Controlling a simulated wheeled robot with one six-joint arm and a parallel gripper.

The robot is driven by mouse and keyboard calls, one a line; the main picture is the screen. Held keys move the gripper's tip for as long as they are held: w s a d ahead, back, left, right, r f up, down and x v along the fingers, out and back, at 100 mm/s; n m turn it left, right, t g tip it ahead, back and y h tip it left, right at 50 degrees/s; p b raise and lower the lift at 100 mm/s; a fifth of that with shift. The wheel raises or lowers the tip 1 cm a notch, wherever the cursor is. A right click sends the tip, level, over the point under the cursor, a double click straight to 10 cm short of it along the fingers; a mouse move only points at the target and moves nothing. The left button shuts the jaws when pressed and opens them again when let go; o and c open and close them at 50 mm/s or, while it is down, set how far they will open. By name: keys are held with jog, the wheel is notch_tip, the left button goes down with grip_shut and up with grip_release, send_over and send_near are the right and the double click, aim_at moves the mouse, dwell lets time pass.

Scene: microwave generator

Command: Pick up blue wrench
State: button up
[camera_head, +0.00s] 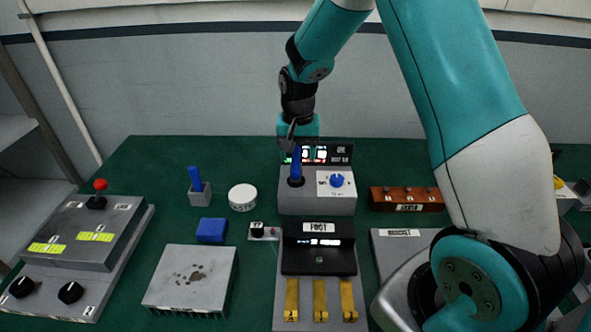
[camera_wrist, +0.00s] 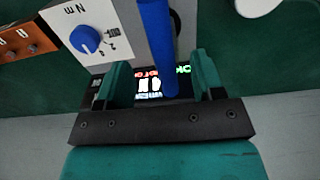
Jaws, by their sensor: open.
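A blue upright rod (camera_head: 296,164), which looks like the blue wrench's handle, stands in a black socket on the left of the grey device with a lit display. My gripper (camera_head: 293,136) is just above it, pointing down. In the wrist view the blue rod (camera_wrist: 157,45) runs between the two teal fingers of my gripper (camera_wrist: 161,80), nearer the right finger. The fingers are open, with gaps on both sides of the rod. The rod's lower end is hidden. A second blue upright piece (camera_head: 195,180) stands in a small grey block at left; I cannot tell its kind.
The grey device (camera_head: 315,203) has a blue knob (camera_head: 337,180) right of the rod. A brown block (camera_head: 407,199) lies to the right, a white round lid (camera_head: 242,197) to the left. Green table (camera_head: 150,160) is free at the back left.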

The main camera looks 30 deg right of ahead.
jog(key=f+p, duration=0.1)
jog(key=f, duration=0.4)
jog(key=shift+w+a+p, duration=0.1)
jog(key=shift+a+p, duration=0.1)
jog(key=shift+p, duration=0.15)
jog(key=c, duration=1.1)
